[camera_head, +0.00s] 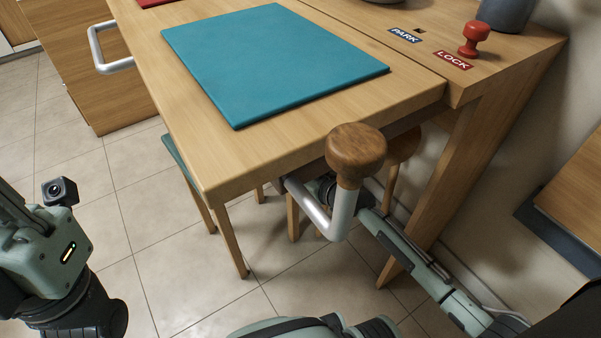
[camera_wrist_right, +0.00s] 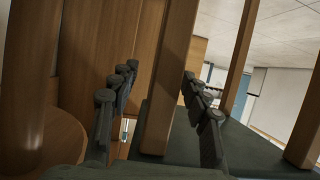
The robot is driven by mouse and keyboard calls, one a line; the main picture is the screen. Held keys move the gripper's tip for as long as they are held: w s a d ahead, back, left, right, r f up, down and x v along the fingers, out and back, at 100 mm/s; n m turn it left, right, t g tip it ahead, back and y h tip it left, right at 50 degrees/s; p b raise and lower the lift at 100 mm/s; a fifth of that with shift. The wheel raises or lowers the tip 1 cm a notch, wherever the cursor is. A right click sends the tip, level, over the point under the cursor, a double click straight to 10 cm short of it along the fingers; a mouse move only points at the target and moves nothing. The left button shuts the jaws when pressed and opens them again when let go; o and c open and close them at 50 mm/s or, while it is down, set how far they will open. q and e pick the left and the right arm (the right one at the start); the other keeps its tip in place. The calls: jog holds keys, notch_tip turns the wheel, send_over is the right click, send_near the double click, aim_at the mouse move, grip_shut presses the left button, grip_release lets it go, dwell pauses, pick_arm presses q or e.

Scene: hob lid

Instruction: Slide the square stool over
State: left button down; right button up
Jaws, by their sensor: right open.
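The square stool is mostly hidden under the table in the head view. A teal seat edge (camera_head: 181,162) shows at the table's left side, with wooden legs below it. In the right wrist view my right gripper (camera_wrist_right: 160,76) is open, its dark fingers on either side of a wooden leg (camera_wrist_right: 170,75). I cannot tell if they touch it. A dark green surface (camera_wrist_right: 160,148), possibly the seat, joins the legs. In the head view the right gripper is largely hidden behind a handle. My left gripper (camera_head: 18,212) is partly cut off at the left edge, its fingers unclear.
The wooden table (camera_head: 275,160) carries a teal board (camera_head: 270,60). A bent metal handle with a wooden knob (camera_head: 356,152) stands before my right arm. A round wooden stool (camera_head: 404,143) is partly hidden behind it. Tiled floor (camera_head: 110,225) is open at left.

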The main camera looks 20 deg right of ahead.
jog(key=v, duration=1.1)
jog(key=shift+s, duration=0.3)
jog(key=shift+d+r, duration=0.1)
jog(key=shift+r, duration=0.05)
